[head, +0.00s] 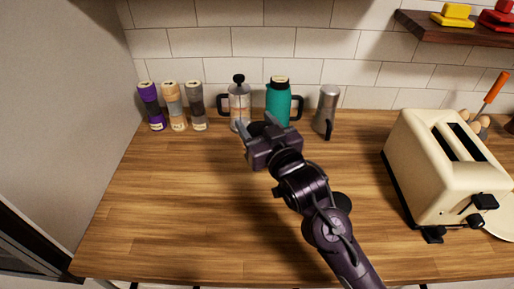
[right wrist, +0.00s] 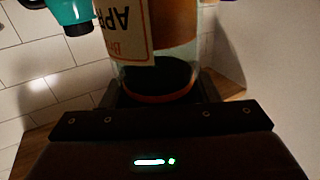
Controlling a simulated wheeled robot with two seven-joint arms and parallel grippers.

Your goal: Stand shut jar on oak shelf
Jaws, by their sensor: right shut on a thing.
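My right gripper (head: 256,131) is above the counter, in front of the row of vessels at the back. It is shut on a clear glass jar (right wrist: 180,75), which fills the middle of the right wrist view. The jar has a cream label with red and dark lettering that reads upside down, orange-brown contents and an orange ring at the end by the jaws. I cannot tell its lid clearly. I cannot make the jar out in the head view. A dark wooden shelf (head: 450,32) is at the upper right; I cannot tell whether it is the oak shelf. My left gripper is not in view.
Three grinders (head: 172,105), a glass press (head: 239,98), a teal flask (head: 278,103) and a steel jug (head: 327,111) stand along the tiled wall. A cream toaster (head: 425,165) takes up the right. The counter's (head: 180,220) left and front are clear.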

